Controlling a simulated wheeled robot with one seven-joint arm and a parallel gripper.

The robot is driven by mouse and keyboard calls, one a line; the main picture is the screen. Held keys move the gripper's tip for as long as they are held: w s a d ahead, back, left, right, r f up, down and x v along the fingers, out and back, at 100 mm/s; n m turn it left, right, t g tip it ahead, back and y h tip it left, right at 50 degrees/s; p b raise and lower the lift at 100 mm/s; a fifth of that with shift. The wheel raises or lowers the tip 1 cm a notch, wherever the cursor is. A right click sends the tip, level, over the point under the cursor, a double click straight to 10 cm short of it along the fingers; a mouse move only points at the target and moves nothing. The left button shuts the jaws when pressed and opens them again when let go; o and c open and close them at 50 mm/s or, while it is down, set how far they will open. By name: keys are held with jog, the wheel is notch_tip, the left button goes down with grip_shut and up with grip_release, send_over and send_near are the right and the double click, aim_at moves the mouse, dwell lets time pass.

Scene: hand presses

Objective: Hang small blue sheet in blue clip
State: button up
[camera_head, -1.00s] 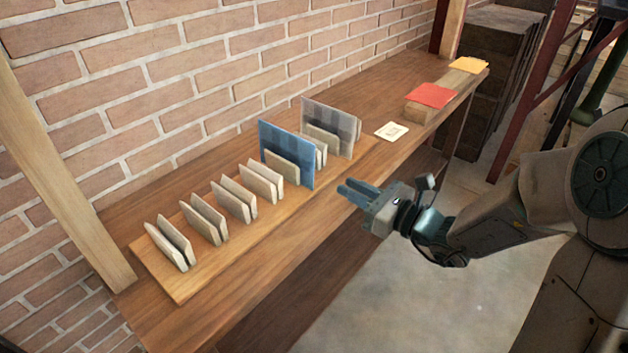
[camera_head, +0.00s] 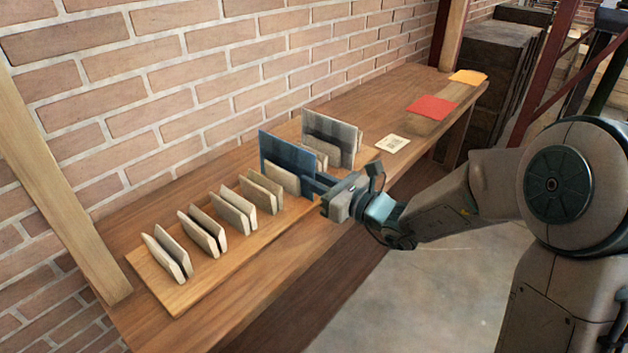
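A blue sheet (camera_head: 279,149) stands upright in a wooden rack (camera_head: 170,299), between pale wooden plates. My gripper (camera_head: 318,187) is at the sheet's right edge, with its fingers pointing left towards it. The fingertips overlap the sheet in the picture; I cannot tell whether they are closed on it or apart. The lower part of the sheet is hidden by a wooden plate and my fingers. I see no blue clip that I can make out.
A grey sheet (camera_head: 338,131) stands behind the blue one. A white card (camera_head: 392,145), a red sheet (camera_head: 433,107) and a yellow sheet (camera_head: 468,77) lie along the wooden shelf (camera_head: 366,99). Several empty wooden slots (camera_head: 205,228) line the rack at left. A brick wall backs the shelf.

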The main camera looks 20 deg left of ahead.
jog(key=shift+c, duration=0.5)
grip_shut()
jog(key=shift+r, duration=0.1)
notch_tip(320, 180, up, 7)
jog(key=p, duration=0.5)
jog(key=shift+r+p, duration=0.15)
jog(key=shift+p, duration=0.15)
jog(key=v, duration=0.7)
jog(key=shift+p, duration=0.35)
